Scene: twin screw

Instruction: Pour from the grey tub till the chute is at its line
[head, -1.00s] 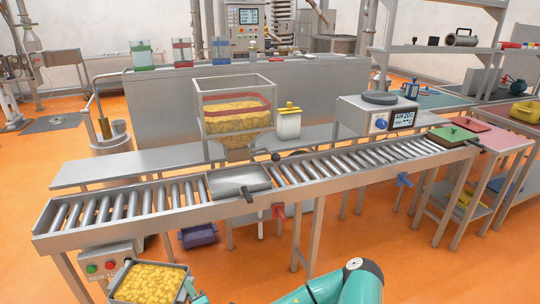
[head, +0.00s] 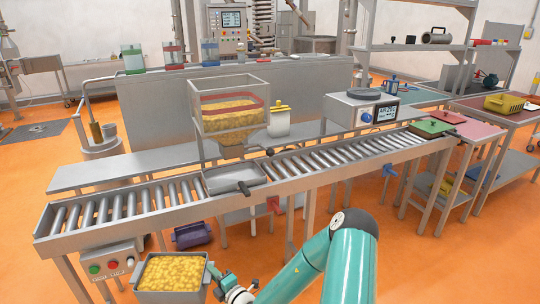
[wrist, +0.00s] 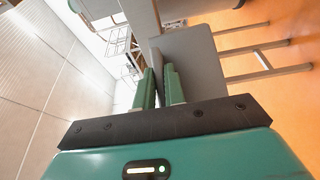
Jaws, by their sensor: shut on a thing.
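The grey tub (head: 168,292), filled with yellow pieces (head: 173,272), is at the lower left of the head view, in front of the conveyor. My gripper (head: 218,284) is shut on the tub's right side and holds it about level. In the wrist view my gripper's green fingers (wrist: 160,88) close on the tub's grey wall (wrist: 192,62). The clear chute (head: 226,92) stands above the conveyor and holds yellow pieces (head: 235,122). A red band (head: 230,101) runs around it; the heap's top shows close to the band. The chute's lower outlet is partly hidden.
A roller conveyor (head: 320,157) crosses the view, with a grey tray (head: 234,178) below the chute. A control box (head: 106,266) with green and red buttons hangs at its left front.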

